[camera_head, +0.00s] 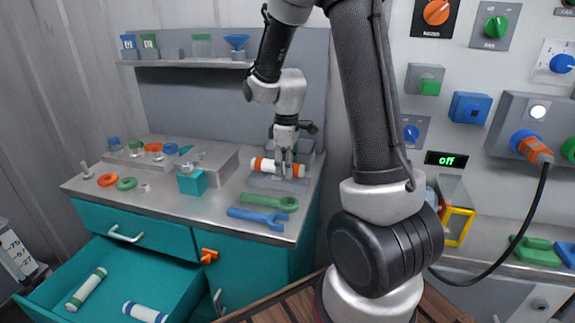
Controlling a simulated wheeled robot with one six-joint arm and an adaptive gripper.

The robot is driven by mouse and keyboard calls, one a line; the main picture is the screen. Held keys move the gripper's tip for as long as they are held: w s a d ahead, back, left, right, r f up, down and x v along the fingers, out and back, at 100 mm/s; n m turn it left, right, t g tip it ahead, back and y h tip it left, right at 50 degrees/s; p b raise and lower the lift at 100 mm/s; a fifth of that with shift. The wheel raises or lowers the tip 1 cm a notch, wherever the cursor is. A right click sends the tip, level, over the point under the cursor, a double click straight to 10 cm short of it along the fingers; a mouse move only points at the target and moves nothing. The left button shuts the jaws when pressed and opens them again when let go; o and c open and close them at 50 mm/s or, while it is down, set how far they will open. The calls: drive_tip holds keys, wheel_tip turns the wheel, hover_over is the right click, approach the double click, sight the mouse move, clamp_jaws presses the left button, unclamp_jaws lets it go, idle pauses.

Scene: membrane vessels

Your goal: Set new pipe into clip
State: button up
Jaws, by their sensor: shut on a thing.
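A white pipe (264,164) with orange bands near its ends lies level at the right end of the workbench. My gripper (284,165) points down over the pipe's middle and is shut on it. A grey holder plate (262,181) is under and in front of the pipe, on the bench top. The clip itself is hard to make out behind the gripper and pipe. I cannot tell whether the pipe rests in it or is held just above it.
A blue wrench (258,217) and a green wrench (268,202) lie in front. A teal box (192,181) stands left. The open drawer (140,272) holds a green-banded pipe (86,289) and a blue-banded pipe (144,312). A shelf (185,62) with small vessels hangs behind.

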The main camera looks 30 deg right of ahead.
drive_tip(key=shift+s+a+f, duration=0.2)
drive_tip(key=shift+s+f, duration=0.35)
drive_tip(key=shift+f, duration=0.1)
drive_tip(key=o, duration=1.3)
drive_tip(key=shift+a, duration=0.15)
drive_tip(key=shift+o, duration=0.2)
drive_tip(key=shift+d, duration=0.2)
drive_tip(key=shift+w+r, duration=0.2)
drive_tip(key=shift+r, duration=0.35)
wheel_tip(320, 180, up, 12)
drive_tip(key=shift+a, duration=0.1)
